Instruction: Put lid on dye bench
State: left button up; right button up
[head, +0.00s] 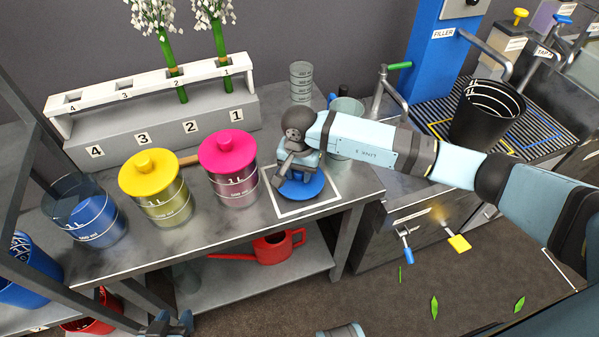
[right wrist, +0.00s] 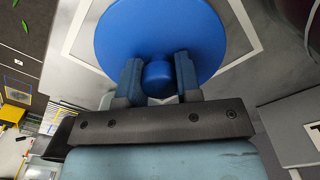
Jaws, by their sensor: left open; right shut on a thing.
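The blue lid (head: 306,192) is a flat disc with a round knob, over the white-outlined square (head: 330,201) at the right end of the dye bench (head: 225,238). My right gripper (head: 297,170) is shut on the lid's knob. The right wrist view shows the lid (right wrist: 160,28) with its knob between the two fingers (right wrist: 158,78). Whether the lid touches the bench I cannot tell. An open jar with blue liquid (head: 95,218) stands at the bench's left end. My left gripper (head: 168,324) is open and empty, low at the bottom edge.
Clear vessels (head: 301,82) stand at the back right. A red watering can (head: 278,246) is on the lower shelf. A black bucket (head: 485,115) stands right.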

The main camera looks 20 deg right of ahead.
jog(key=shift+f, duration=0.15)
jog(key=shift+f, duration=0.15)
jog(key=o, duration=0.9)
